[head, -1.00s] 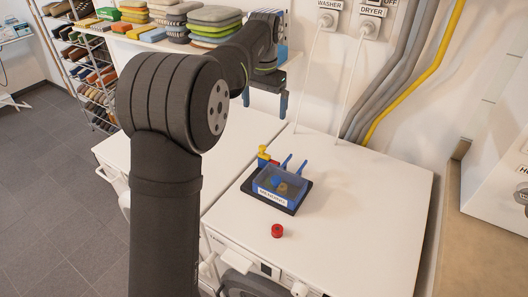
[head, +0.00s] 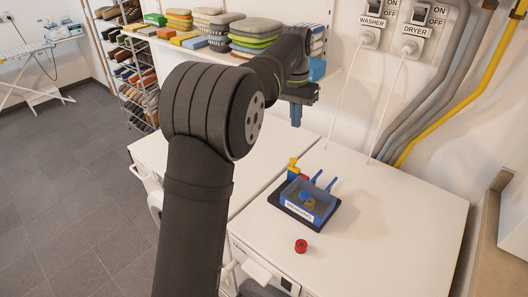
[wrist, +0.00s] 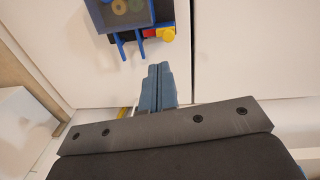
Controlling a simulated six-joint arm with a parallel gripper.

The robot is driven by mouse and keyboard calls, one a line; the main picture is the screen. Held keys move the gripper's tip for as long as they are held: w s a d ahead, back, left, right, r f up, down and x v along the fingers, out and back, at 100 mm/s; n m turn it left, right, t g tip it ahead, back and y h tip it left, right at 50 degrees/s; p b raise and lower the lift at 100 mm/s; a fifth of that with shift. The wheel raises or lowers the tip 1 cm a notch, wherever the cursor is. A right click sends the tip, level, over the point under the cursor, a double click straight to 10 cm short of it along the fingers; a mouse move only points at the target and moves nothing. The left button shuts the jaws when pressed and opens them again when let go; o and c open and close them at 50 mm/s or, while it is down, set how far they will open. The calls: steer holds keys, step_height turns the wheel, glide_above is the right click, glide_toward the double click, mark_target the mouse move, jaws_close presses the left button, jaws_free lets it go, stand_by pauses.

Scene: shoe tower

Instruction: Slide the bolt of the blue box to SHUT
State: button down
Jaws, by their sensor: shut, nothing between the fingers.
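The blue box (head: 318,207) sits on a black base on the white machine top, with a label on its front and small round items inside. A yellow knob (head: 293,165) and a bit of red stand at its back left corner, and two blue prongs rise at its back. The bolt's position cannot be told. In the wrist view the box (wrist: 149,12) is at the top edge, partly cut off, with the yellow knob (wrist: 166,34) beside it. My gripper (head: 296,122) is shut and empty, above and behind the box, apart from it; its blue fingers also show in the wrist view (wrist: 158,68).
Cords hang from the WASHER and DRYER switches (head: 404,32) on the wall. A shelf with folded stacks (head: 255,36) is at the back left. The machine top right of the box is clear.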

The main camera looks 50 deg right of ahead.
steer(key=w+a+f+n+g+h, duration=0.5)
steer(key=w+a+f+n, duration=0.1)
steer(key=n, duration=0.7)
steer(key=w+a+f+n+g+h, duration=0.5)
steer(key=w+a+f+n+h, duration=0.1)
steer(key=n, duration=0.6)
steer(key=shift+w+f+n+h, duration=0.3)
steer(key=shift+w+f+n, duration=0.15)
steer(key=shift+f, duration=0.4)
steer(key=x, duration=1.4)
steer(key=shift+s+a+r, duration=0.1)
steer(key=shift+s, duration=1.8)
